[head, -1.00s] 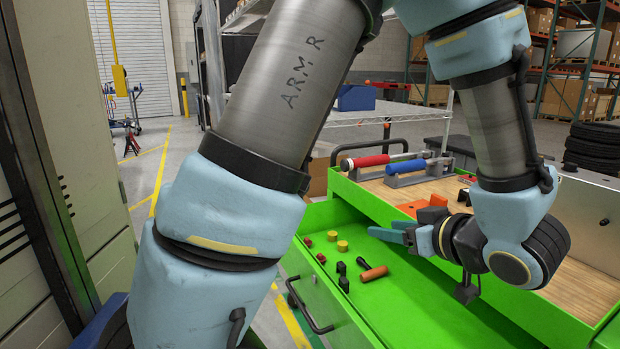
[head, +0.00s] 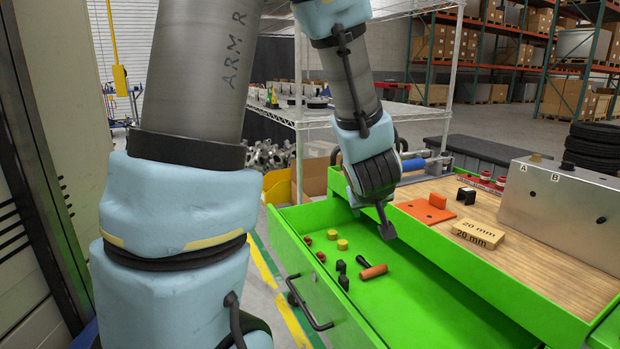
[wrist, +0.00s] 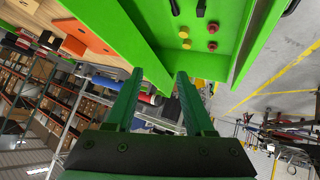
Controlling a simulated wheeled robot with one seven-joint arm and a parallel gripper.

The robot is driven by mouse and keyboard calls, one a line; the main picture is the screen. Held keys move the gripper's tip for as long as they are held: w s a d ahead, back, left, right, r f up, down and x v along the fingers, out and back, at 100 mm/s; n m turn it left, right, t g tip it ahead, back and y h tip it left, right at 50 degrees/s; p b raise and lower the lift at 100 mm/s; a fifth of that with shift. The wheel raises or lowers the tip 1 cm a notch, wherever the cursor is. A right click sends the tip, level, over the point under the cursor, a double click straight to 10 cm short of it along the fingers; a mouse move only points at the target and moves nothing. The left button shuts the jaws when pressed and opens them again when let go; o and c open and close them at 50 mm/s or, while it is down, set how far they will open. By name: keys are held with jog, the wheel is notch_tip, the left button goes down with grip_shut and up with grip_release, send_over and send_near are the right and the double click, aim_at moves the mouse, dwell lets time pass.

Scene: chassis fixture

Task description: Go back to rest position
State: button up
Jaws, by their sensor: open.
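My gripper (wrist: 158,76) shows in the wrist view with its two green fingers apart and nothing between them. The drawer holds an orange-handled tool (head: 373,271), two yellow pieces, red pieces and black pieces. My gripper is apart from all of these.
A wooden worktop (head: 520,250) on the green cart carries a 20 mm block (head: 478,233), an orange plate (head: 426,211) and a metal box (head: 570,215). A wire shelf (head: 320,118) stands behind. A cabinet (head: 70,120) stands close on the left.

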jog(key=s+a+f+m+g+y, duration=0.1)
jog(key=s+a+f+g, duration=0.2)
jog(key=a, duration=0.7)
jog(key=s+a+f+m+g+y, duration=0.1)
jog(key=s+a+g, duration=0.4)
jog(key=a, duration=0.4)
notch_tip(320, 180, down, 23)
jog(key=s+b, duration=0.3)
jog(key=b, duration=1.9)
notch_tip(320, 180, up, 34)
jog(key=p, duration=3.3)
jog(key=shift+a+m, duration=0.3)
jog(key=shift+c, duration=0.2)
